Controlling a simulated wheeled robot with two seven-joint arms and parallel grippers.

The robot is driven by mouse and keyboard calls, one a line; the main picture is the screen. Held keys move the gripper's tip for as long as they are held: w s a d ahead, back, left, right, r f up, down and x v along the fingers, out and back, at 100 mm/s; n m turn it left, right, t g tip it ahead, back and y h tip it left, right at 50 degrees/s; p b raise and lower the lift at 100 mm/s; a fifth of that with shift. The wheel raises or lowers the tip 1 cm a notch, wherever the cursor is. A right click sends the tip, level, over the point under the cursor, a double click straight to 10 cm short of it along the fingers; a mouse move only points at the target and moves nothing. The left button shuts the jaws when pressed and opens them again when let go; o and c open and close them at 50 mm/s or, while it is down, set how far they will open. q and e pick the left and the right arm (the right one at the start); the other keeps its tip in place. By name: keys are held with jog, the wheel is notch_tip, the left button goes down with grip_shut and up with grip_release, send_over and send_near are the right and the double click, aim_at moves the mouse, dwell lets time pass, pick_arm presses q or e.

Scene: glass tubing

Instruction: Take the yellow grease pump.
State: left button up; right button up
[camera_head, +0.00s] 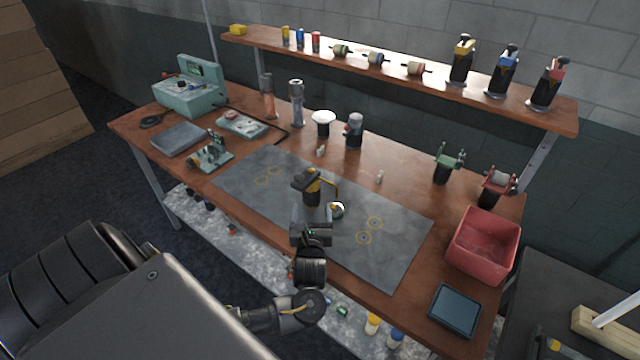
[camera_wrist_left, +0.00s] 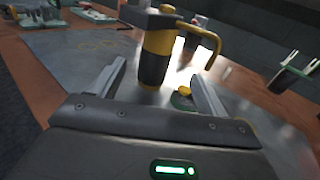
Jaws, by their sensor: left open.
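A pump-like tool (camera_head: 312,186) with a black body, yellow band and curved yellow spout stands on the grey mat (camera_head: 265,205). In the left wrist view, this tool (camera_wrist_left: 157,62) stands upright just beyond and between my fingers. My left gripper (camera_head: 312,218) is open and empty, close in front of it. It also shows open in the wrist view (camera_wrist_left: 160,88). A bottle-like pump with a yellow top (camera_head: 461,62) stands on the raised shelf. My right gripper is not in view.
Similar blue (camera_head: 502,74) and red (camera_head: 547,86) pumps stand on the shelf (camera_head: 430,78). Several tools crowd the table's left and back. The right part of the mat is clear.

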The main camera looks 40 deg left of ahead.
aim_at(311, 191)
pick_arm(q)
jog(key=shift+w, duration=0.15)
jog(key=shift+a, duration=0.15)
jog(key=shift+b+x, duration=0.65)
jog(key=shift+x, duration=0.2)
jog(key=x, duration=0.2)
jog(key=shift+w+a+r, duration=0.15)
jog(key=shift+w+r, duration=0.05)
jog(key=shift+w, duration=0.1)
jog(key=shift+w+a, duration=0.2)
jog(key=shift+w, duration=0.1)
jog(key=shift+a, duration=0.2)
jog(key=shift+w+a+r, duration=0.15)
jog(key=shift+w+a, duration=0.05)
jog(key=x, duration=0.4)
jog(key=shift+w+a+p, duration=0.2)
jog(key=shift+a+p, duration=0.05)
jog(key=shift+p, duration=0.1)
jog(key=shift+c, duration=0.7)
jog(key=c, duration=1.2)
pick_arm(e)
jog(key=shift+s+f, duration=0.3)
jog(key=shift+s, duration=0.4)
